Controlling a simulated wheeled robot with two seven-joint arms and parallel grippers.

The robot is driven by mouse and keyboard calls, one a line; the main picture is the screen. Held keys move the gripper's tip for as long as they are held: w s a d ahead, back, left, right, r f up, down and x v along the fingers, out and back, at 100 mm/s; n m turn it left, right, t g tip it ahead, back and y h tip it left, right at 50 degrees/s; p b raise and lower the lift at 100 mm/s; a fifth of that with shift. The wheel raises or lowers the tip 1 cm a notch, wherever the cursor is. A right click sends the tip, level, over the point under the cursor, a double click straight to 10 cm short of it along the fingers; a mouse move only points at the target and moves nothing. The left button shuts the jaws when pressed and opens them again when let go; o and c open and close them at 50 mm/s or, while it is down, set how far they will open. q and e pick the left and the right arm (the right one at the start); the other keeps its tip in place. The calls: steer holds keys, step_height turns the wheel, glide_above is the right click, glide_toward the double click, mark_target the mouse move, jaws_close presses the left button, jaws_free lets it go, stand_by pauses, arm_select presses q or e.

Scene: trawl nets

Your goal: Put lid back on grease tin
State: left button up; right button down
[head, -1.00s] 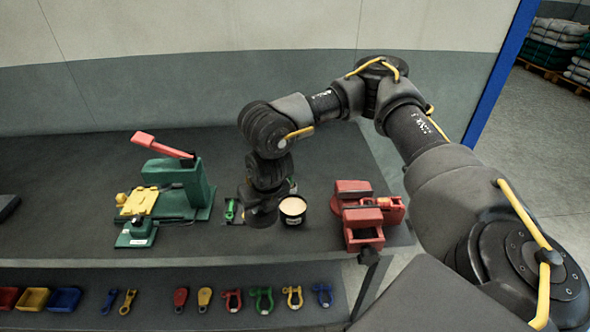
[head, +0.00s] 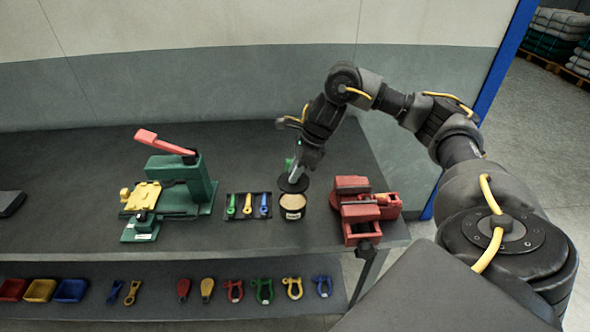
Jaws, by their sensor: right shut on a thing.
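The grease tin (head: 292,212) stands upright and open on the bench, dark with a pale label and tan grease showing at the top. My right gripper (head: 295,172) is just above and behind the tin. It is shut on the dark round lid (head: 293,184), which it holds over the tin's far edge. The lid looks apart from the rim, with the grease visible in front of it. The fingertips are small and partly hidden. My left gripper is not in the view.
A red vise (head: 362,208) stands right of the tin. A dark mat with several coloured tools (head: 248,205) lies to its left. A green press with a red lever (head: 172,190) is further left. The bench (head: 70,215) has free room at left. Shackles and bins lie on the lower shelf.

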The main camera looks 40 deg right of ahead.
mark_target(298, 180)
steer(key=shift+f, duration=0.2)
step_height(298, 180, down, 4)
steer(key=b, duration=0.4)
steer(key=shift+f, duration=0.1)
steer(key=shift+f+b, duration=0.95)
steer(key=shift+w+a+r, duration=0.1)
steer(key=shift+r, duration=0.05)
stand_by(0.3)
steer(key=shift+f, duration=0.2)
stand_by(1.2)
steer(key=c, duration=0.7)
jaws_free()
